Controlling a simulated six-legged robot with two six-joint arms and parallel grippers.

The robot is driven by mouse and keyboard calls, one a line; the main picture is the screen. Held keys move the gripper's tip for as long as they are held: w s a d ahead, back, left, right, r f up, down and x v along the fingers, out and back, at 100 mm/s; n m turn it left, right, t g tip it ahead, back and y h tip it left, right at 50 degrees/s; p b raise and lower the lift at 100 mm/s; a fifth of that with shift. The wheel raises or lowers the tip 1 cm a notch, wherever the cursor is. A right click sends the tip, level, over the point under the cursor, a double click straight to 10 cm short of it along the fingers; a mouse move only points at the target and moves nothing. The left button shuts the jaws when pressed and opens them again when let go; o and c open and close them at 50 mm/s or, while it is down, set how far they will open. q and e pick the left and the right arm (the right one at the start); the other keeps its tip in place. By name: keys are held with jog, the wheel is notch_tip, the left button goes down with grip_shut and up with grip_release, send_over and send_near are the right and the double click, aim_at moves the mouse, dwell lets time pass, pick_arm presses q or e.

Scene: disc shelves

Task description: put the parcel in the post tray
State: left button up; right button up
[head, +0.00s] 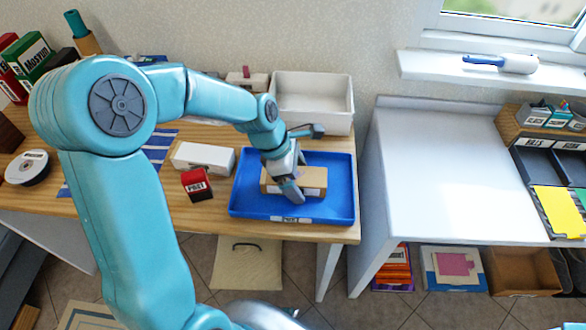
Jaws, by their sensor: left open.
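The parcel, a small brown cardboard box (312,180), lies in the blue post tray (338,212) on the wooden table. The tray has a small label on its front rim. My left arm reaches in from the left, and my left gripper (291,188) is open over the left part of the parcel, hiding some of it. I cannot tell whether the fingers touch it. My right gripper is not in view.
A white box (203,158) and a red-and-black box (196,184) stand left of the tray. A white bin (313,100) stands behind it. The white table (440,160) to the right is mostly clear.

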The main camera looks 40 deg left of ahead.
pick_arm(q)
jog(key=p+v, duration=0.1)
jog(key=v, duration=1.1)
jog(key=shift+s+d+r, duration=0.1)
